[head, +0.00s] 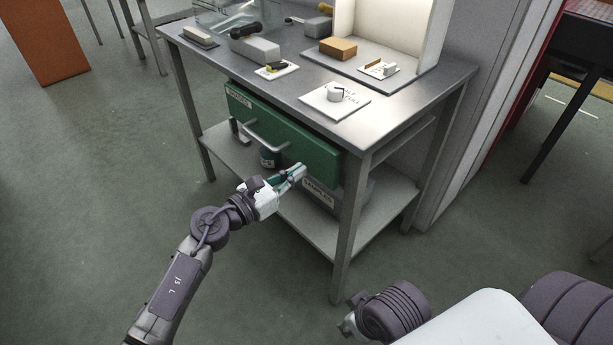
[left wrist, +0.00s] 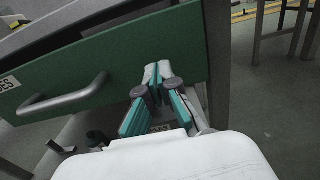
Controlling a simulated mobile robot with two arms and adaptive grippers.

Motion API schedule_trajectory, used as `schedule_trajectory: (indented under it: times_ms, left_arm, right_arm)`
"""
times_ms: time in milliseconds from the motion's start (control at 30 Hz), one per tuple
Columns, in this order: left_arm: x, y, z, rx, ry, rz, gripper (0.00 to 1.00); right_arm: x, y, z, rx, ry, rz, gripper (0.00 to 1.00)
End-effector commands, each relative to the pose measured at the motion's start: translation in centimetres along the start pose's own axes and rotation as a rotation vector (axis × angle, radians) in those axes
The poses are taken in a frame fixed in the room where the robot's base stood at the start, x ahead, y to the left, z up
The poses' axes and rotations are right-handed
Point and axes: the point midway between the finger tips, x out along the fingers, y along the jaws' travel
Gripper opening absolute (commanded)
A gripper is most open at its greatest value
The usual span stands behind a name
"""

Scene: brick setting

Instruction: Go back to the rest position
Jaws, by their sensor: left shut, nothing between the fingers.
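My left gripper (head: 300,171) is in front of the workbench, near the lower right part of the green drawer (head: 312,152). Its fingers are together with nothing between them. In the left wrist view the gripper (left wrist: 157,74) points at the green drawer front (left wrist: 180,50), to the right of the grey bar handle (left wrist: 62,101). The handle is free of the fingers. A dark gap shows above the drawer front in that view; I cannot tell how far the drawer is out.
The steel workbench (head: 290,78) carries several small items, including an orange-brown block (head: 338,48) and a white card with a round part (head: 335,98). Its lower shelf (head: 300,208) holds a labelled box (head: 321,194) and a bottle (head: 269,158). Open floor (head: 100,190) lies to the left.

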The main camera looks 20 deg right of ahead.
Motion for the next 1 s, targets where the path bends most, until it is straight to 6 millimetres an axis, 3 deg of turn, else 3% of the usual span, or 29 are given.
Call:
schedule_trajectory:
  times_ms: [200, 400, 767, 900, 1000]
  left_arm:
    - [-5.5, 0.2, -0.1, 0.0, 0.005, 0.003, 0.0]
    - [-8.8, 0.2, -0.2, 0.0, 0.005, 0.001, 0.0]
    - [-10.3, 0.2, 0.0, -0.018, -0.009, 0.011, 0.0]
    - [-11.6, 1.4, 2.4, -0.229, -0.153, 0.138, 0.0]
    - [-15.0, 4.1, 4.5, -0.564, -0.365, 0.329, 0.0]
  right_arm:
    - [-0.8, -0.3, 0.0, 0.002, -0.006, -0.007, 0.37]
    - [-1.0, -0.1, -0.5, 0.004, 0.005, -0.003, 0.37]
    - [-0.9, -0.1, -0.3, 0.003, 0.0, -0.003, 0.37]
    - [-0.9, -0.1, -0.3, 0.002, 0.0, -0.003, 0.37]
    - [-0.9, -0.1, -0.3, 0.002, 0.0, -0.003, 0.37]
